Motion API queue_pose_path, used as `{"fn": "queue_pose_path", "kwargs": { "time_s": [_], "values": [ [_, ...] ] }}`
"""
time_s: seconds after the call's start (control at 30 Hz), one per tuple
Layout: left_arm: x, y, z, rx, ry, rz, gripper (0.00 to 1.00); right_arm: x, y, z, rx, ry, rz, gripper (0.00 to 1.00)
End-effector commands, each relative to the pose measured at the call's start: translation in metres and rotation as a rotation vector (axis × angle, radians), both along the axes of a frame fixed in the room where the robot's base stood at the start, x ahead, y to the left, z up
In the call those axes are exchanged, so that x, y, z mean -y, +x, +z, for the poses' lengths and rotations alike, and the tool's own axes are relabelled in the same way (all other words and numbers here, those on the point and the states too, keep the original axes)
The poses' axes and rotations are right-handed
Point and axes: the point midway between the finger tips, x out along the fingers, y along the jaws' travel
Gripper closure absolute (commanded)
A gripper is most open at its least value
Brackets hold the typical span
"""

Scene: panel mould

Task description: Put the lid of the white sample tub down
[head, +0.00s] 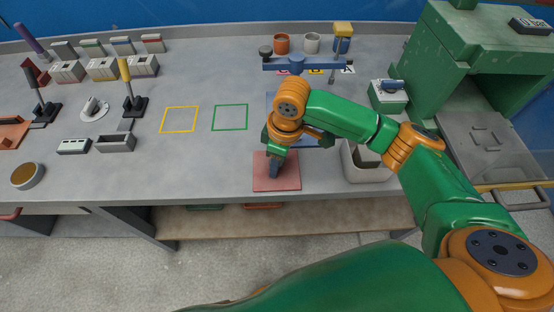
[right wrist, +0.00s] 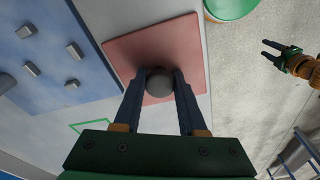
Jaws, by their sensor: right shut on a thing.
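A round white tub (head: 37,181) with brown contents stands open at the far left near the table's front edge. A white disc with a grey grip (head: 95,109), which looks like its lid, lies flat on the table behind it to the right. My right gripper (head: 274,170) is over the red square (head: 286,183). In the right wrist view it is shut on a round grey knob (right wrist: 159,83). Whether the knob belongs to the red square is unclear. My left gripper (right wrist: 268,49) is open and empty over the floor in the right wrist view, and outside the head view.
A blue panel (right wrist: 50,65) with grey blocks lies behind the red square. Yellow (head: 179,120) and green (head: 230,117) outlines mark bare table. A pale bin (head: 369,174) stands to the right, before a green machine (head: 470,60). Grey trays (head: 115,143) and upright tools are at left.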

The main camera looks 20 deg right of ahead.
Motion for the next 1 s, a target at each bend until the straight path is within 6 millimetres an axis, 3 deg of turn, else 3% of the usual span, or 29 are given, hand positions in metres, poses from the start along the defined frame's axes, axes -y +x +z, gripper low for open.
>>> {"fn": "queue_pose_path", "kwargs": {
  "time_s": [0.1, 0.13, 0.23, 0.57, 0.67, 0.9, 1.0],
  "values": [
    [-0.001, 0.000, 0.000, 0.000, 0.001, 0.000, 0.50, 0.000, 0.000, -0.002, -0.001, 0.001, 0.000, 1.00],
    [-0.001, 0.000, 0.000, -0.001, 0.001, 0.000, 0.50, 0.000, 0.000, -0.003, -0.001, 0.001, -0.001, 0.57],
    [-0.001, 0.000, 0.000, -0.001, 0.002, 0.000, 0.50, 0.000, 0.000, -0.003, 0.000, 0.000, 0.000, 0.30],
    [-0.001, 0.000, -0.001, -0.002, 0.002, 0.000, 0.50, 0.000, 0.000, 0.001, 0.001, 0.001, 0.000, 0.30],
    [-0.001, -0.001, -0.001, -0.002, 0.002, 0.000, 0.50, 0.001, 0.000, 0.019, 0.004, 0.002, 0.000, 0.30],
    [-0.001, -0.001, -0.002, -0.002, 0.002, 0.000, 0.50, 0.007, -0.005, 0.087, 0.005, 0.002, 0.000, 0.30],
    [-0.001, -0.001, -0.002, -0.002, 0.002, 0.000, 0.50, 0.009, -0.007, 0.106, 0.003, 0.002, -0.001, 0.30]
  ]
}}
